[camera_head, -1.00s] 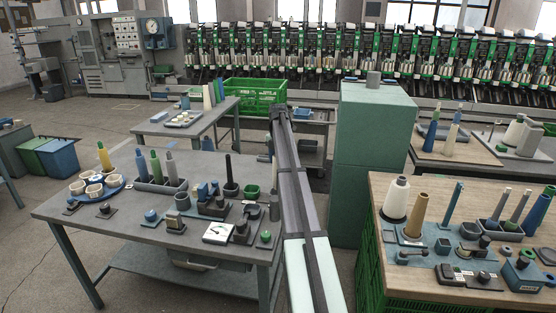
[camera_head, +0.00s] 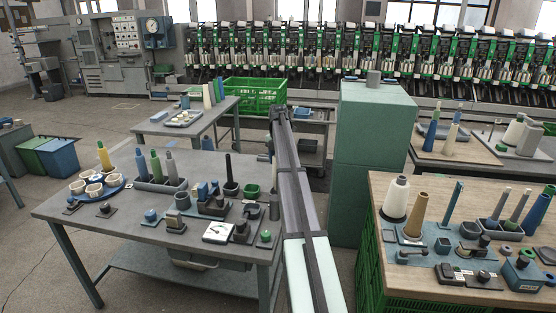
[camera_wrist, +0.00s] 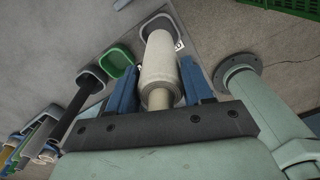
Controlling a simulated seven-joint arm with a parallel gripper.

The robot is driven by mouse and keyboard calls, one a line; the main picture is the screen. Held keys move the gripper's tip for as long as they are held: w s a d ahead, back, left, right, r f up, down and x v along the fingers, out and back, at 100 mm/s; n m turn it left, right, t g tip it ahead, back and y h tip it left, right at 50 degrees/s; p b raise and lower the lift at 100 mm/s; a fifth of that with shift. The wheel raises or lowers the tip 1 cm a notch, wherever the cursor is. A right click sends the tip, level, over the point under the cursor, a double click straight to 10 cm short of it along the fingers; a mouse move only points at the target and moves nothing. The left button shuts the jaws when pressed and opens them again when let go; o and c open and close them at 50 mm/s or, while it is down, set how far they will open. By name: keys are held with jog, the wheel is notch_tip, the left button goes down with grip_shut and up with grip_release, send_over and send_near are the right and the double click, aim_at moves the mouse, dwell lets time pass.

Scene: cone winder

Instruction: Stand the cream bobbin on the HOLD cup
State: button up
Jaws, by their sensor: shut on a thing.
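In the wrist view my gripper (camera_wrist: 160,88) has its two blue fingers shut on the cream bobbin (camera_wrist: 159,62), one on each side. The bobbin points away from the wrist. Its far end overlaps the opening of a grey cup (camera_wrist: 149,23); I cannot tell whether it is inside the cup or above it. In the head view my arm hides the gripper, and I cannot make out the bobbin there.
A green cup (camera_wrist: 118,60) is just left of the grey cup, then a dark cup with a black rod (camera_wrist: 80,97). The left table (camera_head: 130,228) holds several bobbins, cups and a white gauge (camera_head: 219,232). A tall green cabinet (camera_head: 372,160) stands right of my arm.

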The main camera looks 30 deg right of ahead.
jog(key=shift+f, duration=2.05)
dwell(0.4)
jog(key=shift+f, duration=0.35)
jog(key=o, duration=1)
jog(key=shift+o, duration=0.2)
